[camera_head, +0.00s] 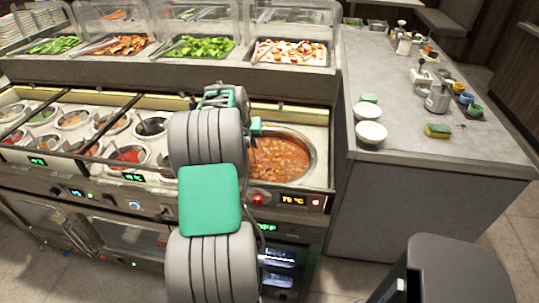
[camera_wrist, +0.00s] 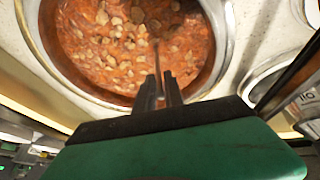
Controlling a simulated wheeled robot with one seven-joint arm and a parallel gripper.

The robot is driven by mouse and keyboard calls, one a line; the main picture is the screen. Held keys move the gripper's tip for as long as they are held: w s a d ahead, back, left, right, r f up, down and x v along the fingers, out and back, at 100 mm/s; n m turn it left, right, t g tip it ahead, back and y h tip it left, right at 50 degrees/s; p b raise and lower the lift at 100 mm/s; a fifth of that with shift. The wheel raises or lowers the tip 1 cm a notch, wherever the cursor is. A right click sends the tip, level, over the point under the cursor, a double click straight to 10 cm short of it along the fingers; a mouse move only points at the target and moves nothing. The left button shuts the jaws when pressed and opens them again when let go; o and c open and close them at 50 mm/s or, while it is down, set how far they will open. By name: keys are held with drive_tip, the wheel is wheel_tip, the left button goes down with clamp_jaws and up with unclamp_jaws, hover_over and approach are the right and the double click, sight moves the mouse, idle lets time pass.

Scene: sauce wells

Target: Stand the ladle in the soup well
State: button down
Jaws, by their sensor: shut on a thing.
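The soup well (camera_head: 312,158) is a round metal-rimmed well of chunky orange-red soup at the right end of the counter. It fills the upper part of the wrist view (camera_wrist: 216,62). My gripper (camera_wrist: 158,90) is over the near part of the well, its narrow fingers shut on a thin brownish shaft, the ladle (camera_wrist: 157,55). The shaft points away from the fingertips over the soup. The ladle's bowl cannot be made out, and I cannot tell whether it touches the soup. In the head view my arm hides the ladle and part of the well.
Several small sauce wells (camera_head: 73,119) lie left of the soup well. Trays of salad (camera_head: 205,49) stand behind a clear guard at the back. A grey side counter (camera_head: 435,165) on the right holds white bowls (camera_head: 371,132), a sponge (camera_head: 438,131) and small jars.

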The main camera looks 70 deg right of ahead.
drive_tip(key=c, duration=0.7)
unclamp_jaws()
idle(0.3)
drive_tip(key=shift+r+p, duration=2.95)
drive_tip(key=shift+r, duration=1.55)
